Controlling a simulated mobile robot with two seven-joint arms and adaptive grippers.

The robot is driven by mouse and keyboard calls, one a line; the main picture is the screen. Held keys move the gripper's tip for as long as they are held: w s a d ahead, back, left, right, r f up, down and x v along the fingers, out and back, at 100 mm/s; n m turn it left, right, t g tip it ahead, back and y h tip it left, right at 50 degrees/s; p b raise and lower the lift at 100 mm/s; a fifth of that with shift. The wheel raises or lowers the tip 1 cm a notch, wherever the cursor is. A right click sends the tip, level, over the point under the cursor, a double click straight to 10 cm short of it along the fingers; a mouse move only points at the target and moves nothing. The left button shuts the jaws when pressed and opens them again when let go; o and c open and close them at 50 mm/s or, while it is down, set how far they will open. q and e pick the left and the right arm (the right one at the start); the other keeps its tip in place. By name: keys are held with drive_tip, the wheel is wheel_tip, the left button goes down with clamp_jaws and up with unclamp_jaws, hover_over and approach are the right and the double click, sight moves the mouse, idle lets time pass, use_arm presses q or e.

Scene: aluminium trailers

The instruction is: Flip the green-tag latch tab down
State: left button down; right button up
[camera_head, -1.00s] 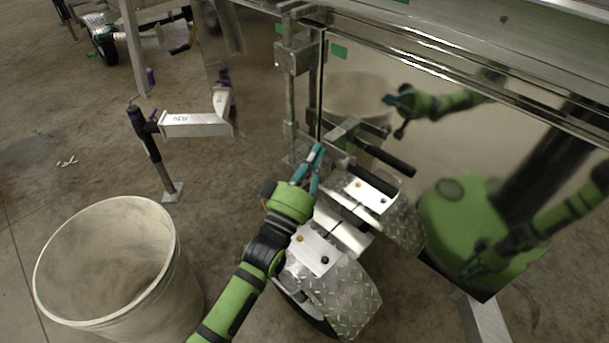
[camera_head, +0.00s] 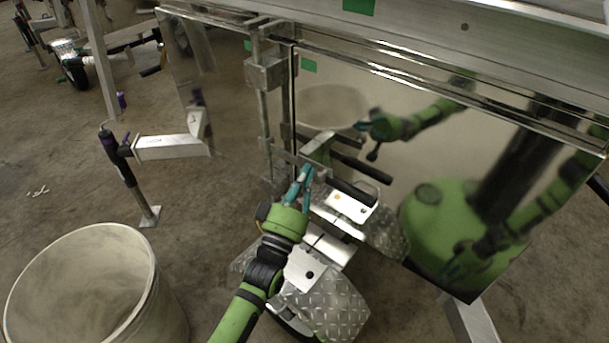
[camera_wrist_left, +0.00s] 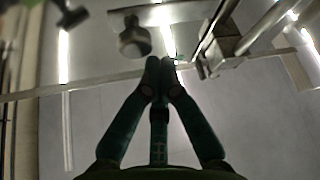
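Green tags sit on the shiny trailer door by the upright latch rod: one right of the rod (camera_head: 308,65), one at its upper left (camera_head: 248,45). The latch rod (camera_head: 264,110) has a block bracket. A flat metal handle piece (camera_head: 318,147) and a black-gripped lever (camera_head: 353,192) stand out lower down; I cannot tell which part is the green-tag tab. My left gripper (camera_head: 304,178) is just below the flat piece, fingertips together and apparently empty. In the left wrist view its fingertips (camera_wrist_left: 161,62) meet below a rounded knob (camera_wrist_left: 133,38) and a metal bracket (camera_wrist_left: 225,45). My right gripper shows only as a possible reflection.
The mirror-like door (camera_head: 400,190) reflects my arms and body. Tread-plate fenders (camera_head: 325,305) lie beneath my left arm. A large pale bin (camera_head: 80,290) stands at lower left, and a jack post (camera_head: 125,170) behind it. A larger green tag (camera_head: 358,6) is above.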

sight(315, 178)
use_arm(q)
drive_tip(key=shift+f+m+h, duration=0.25)
drive_tip(key=shift+m+h, duration=0.15)
drive_tip(key=shift+m, duration=0.1)
use_arm(e)
drive_tip(key=shift+w+f, duration=0.2)
drive_tip(key=shift+w, duration=0.05)
use_arm(q)
drive_tip(key=shift+b, duration=0.3)
use_arm(e)
drive_tip(key=shift+w, duration=0.1)
